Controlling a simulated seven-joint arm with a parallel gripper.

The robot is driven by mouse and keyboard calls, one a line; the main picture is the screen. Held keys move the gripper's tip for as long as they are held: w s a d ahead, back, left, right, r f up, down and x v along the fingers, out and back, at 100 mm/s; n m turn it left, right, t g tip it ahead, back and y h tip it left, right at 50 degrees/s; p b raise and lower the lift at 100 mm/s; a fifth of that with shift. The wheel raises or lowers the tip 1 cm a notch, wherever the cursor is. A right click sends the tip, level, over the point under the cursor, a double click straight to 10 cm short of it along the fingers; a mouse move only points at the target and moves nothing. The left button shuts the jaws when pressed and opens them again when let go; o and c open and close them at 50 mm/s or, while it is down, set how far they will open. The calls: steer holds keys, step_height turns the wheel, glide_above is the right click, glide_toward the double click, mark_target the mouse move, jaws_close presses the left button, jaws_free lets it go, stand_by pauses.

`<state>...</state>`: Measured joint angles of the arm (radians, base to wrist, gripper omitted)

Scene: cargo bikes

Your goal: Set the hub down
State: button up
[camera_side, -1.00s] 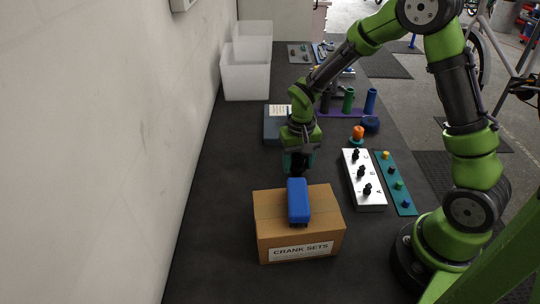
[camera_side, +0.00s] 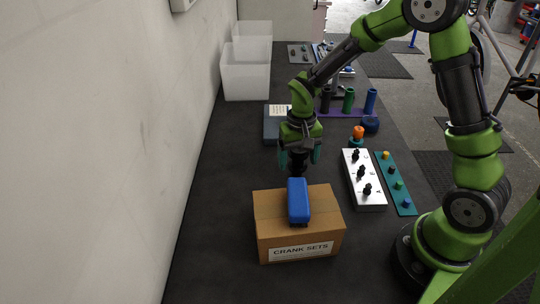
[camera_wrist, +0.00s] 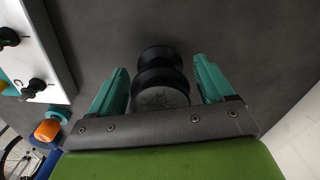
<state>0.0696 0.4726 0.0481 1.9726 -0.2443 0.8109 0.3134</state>
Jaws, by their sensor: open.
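The black spool-shaped hub (camera_wrist: 160,82) is between the two teal fingers of my gripper (camera_wrist: 158,90) in the wrist view, with a gap on each side. In the side view the hub (camera_side: 298,168) shows below my gripper (camera_side: 299,160), behind the cardboard box. It looks upright on the dark bench top, though the box and the blue item on it may hide its base. My gripper is open, its fingers on either side of the hub without touching it.
A "CRANK SETS" box (camera_side: 275,228) with a blue item (camera_side: 298,202) on it stands just in front. To the right are a white block with black knobs (camera_side: 364,182) and a teal strip (camera_side: 397,185). The white wall (camera_side: 120,130) bounds the left.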

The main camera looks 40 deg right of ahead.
step_height(320, 180, up, 10)
steer(key=shift+r, duration=0.2)
steer(key=s+a+r+n+t+y, duration=0.1)
steer(key=s+a+r+t, duration=0.1)
steer(key=s+r, duration=0.3)
steer(key=s+a+r+n+t+y, duration=0.1)
steer(key=s+r+t, duration=0.4)
steer(key=s, duration=0.5)
steer(key=shift+a+r, duration=0.5)
steer(key=shift+a, duration=0.2)
steer(key=shift+o, duration=0.3)
